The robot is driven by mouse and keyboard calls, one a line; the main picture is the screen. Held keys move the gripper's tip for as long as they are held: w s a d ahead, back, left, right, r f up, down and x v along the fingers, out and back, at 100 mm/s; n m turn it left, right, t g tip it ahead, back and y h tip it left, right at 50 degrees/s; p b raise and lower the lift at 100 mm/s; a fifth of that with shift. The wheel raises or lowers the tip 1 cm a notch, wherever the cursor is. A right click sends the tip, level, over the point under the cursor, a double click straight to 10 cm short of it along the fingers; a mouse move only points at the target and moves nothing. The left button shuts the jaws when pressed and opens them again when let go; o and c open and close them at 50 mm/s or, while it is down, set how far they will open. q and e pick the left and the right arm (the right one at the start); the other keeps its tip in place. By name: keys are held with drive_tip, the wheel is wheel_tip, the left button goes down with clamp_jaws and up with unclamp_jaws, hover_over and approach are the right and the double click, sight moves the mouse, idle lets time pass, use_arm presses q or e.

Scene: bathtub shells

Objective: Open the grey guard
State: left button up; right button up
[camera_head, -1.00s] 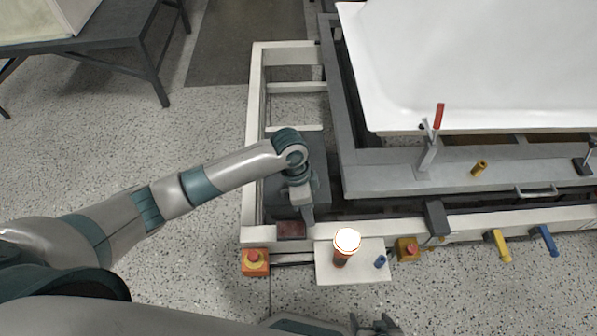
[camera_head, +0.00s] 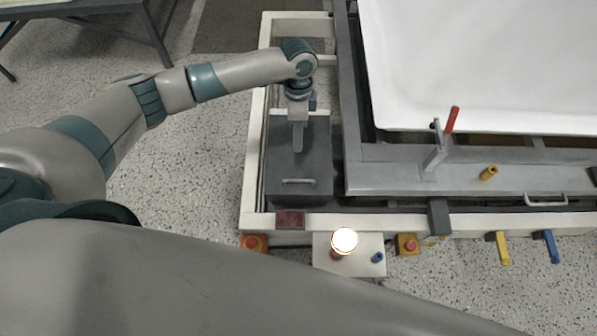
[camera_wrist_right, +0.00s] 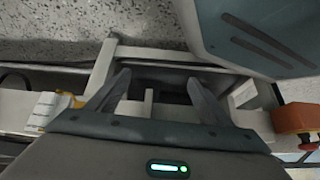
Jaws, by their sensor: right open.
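The grey guard (camera_head: 285,165) is a dark grey, flat-topped box cover in the left end of the white frame, in the head view. A small bar handle (camera_head: 298,182) lies across its top near the front edge. It looks lowered. My left gripper (camera_head: 298,148) points down over the guard, behind the handle and apart from it. Its fingers show edge-on, so their gap is hidden. My right gripper (camera_wrist_right: 158,92) shows in the right wrist view, its two fingers spread and nothing between them, over frame bars. In the head view, my right arm link fills the bottom.
A white bathtub shell (camera_head: 470,70) rests on the grey frame (camera_head: 390,178) at right, with a red-handled clamp (camera_head: 451,120). Speckled floor (camera_head: 200,170) is open at left.

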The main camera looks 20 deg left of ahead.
sight(298, 180)
use_arm(q)
drive_tip(key=s+f, duration=0.1)
drive_tip(key=f, duration=0.4)
drive_tip(key=s+f, duration=0.1)
drive_tip(key=f, duration=0.5)
drive_tip(key=s+d+f+p, duration=0.1)
drive_tip(key=f, duration=0.4)
drive_tip(key=shift+s+f, duration=0.1)
drive_tip(key=shift+f, duration=0.45)
use_arm(e)
drive_tip(key=s, duration=0.1)
drive_tip(key=s+d+f, duration=0.1)
drive_tip(key=s+g, duration=0.1)
drive_tip(key=shift+s+d+f, duration=0.1)
drive_tip(key=shift+d+f, duration=0.15)
use_arm(q)
drive_tip(key=shift+c, duration=0.7)
clamp_jaws()
use_arm(e)
drive_tip(key=shift+w+r, duration=0.15)
drive_tip(key=shift+w, duration=0.05)
